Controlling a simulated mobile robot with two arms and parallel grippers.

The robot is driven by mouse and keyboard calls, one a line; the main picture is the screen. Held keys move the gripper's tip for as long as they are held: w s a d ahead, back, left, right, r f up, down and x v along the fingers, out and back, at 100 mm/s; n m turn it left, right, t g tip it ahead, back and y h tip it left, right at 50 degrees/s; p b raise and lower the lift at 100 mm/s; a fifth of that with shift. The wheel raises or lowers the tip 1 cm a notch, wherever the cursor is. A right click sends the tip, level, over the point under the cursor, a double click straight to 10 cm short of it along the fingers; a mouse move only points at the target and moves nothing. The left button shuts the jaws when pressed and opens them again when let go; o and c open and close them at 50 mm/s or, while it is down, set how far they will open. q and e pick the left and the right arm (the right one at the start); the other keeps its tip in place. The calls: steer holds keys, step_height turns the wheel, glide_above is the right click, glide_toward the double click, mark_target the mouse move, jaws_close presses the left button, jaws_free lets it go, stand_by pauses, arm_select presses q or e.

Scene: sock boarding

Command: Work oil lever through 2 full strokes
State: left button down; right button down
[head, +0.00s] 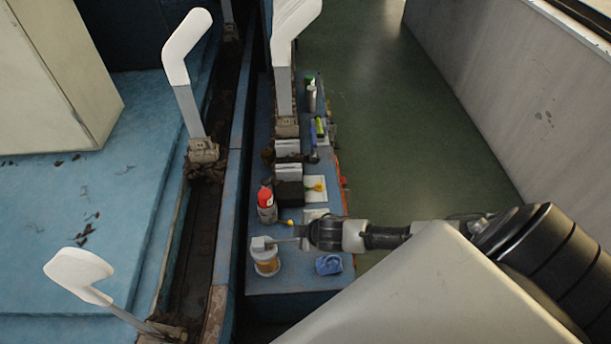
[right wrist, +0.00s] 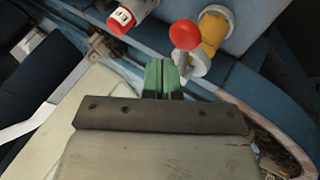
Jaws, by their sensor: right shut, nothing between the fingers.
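A lever with a red ball knob (right wrist: 185,35) shows in the right wrist view, beside an oil unit with an amber reservoir (right wrist: 213,29). In the head view the amber reservoir (head: 266,262) stands at the near end of the blue bench; I cannot make out the red knob there. My right gripper (right wrist: 161,76) has green fingertips held together with nothing between them. They are just short of the knob and to its left in the wrist view; whether they touch the lever is unclear. In the head view my right arm reaches in from the right over the bench. My left gripper is not in view.
A red-capped bottle (head: 266,199) stands behind the reservoir, and a blue cloth (head: 329,264) lies to its right. Several small tools are farther back. White foot-shaped boards (head: 187,48) stand along a track at left. Green floor (head: 400,130) is clear.

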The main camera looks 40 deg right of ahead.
steer(key=shift+f, duration=0.1)
stand_by(0.7)
steer(key=shift+f, duration=0.35)
steer(key=shift+s+d+f+b, duration=0.1)
steer(key=shift+d+f+b, duration=0.05)
steer(key=shift+f+b, duration=0.85)
steer(key=shift+s+d+f+b, duration=0.15)
steer(key=shift+f+b, duration=0.45)
steer(key=shift+f, duration=0.7)
stand_by(1.9)
steer(key=shift+r, duration=0.15)
stand_by(0.4)
steer(key=shift+w+a+r+p, duration=0.15)
steer(key=shift+r+p, duration=1.15)
steer(key=shift+p, duration=0.1)
steer(key=shift+w+a+r+p, duration=0.1)
steer(key=shift+a+r+p, duration=0.05)
steer(key=shift+r+p, duration=1.2)
steer(key=r+p, duration=0.5)
steer(key=shift+w+a, duration=0.15)
steer(key=shift+a, duration=0.1)
steer(key=shift+f, duration=0.1)
